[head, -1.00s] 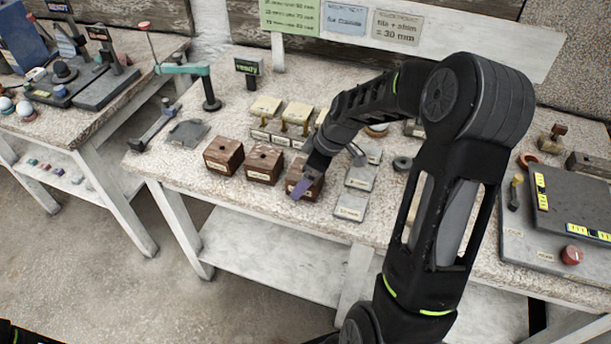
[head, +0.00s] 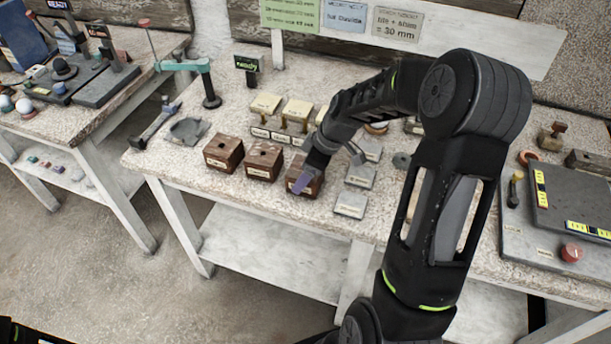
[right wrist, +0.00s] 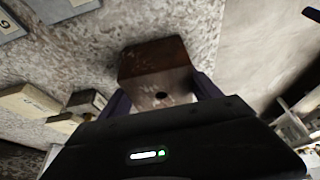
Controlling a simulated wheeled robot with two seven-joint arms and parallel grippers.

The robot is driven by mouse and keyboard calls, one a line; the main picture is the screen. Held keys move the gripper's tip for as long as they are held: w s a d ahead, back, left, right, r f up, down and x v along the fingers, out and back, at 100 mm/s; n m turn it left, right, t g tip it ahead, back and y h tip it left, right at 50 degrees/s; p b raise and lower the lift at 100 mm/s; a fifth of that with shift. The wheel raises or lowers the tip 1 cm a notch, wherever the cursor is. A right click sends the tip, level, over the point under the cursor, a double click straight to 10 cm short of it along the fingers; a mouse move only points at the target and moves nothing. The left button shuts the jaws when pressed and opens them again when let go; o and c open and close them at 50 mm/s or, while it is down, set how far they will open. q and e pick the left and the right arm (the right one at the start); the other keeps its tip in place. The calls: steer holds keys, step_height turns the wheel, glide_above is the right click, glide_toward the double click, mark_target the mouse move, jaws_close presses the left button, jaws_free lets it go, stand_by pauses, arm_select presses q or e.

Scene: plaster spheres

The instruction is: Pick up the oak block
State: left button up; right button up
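Three brown wooden blocks with pale labels stand in a row near the front of the middle bench: a left block (head: 223,152), a middle block (head: 264,161) and a right block (head: 316,186). The labels are too small to read, so I cannot tell which is oak. My right gripper (head: 301,186) is down at the right block and partly hides it. In the right wrist view this block (right wrist: 155,67), with a dark hole, lies between my purple fingers (right wrist: 160,97). Whether the fingers press on its sides is unclear. It appears to rest on the bench. My left gripper is out of view.
Grey labelled plates (head: 351,204) lie just right of the right block. Several cream-topped pieces (head: 298,111) stand behind the row. A grey panel with a red knob (head: 571,253) is at the right. The bench's front edge is close to the blocks.

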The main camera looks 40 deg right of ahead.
steer(key=c, duration=1.2)
steer(key=shift+o, duration=0.2)
step_height(320, 180, up, 10)
steer(key=b, duration=0.1)
steer(key=shift+b, duration=0.3)
steer(key=shift+f, duration=0.1)
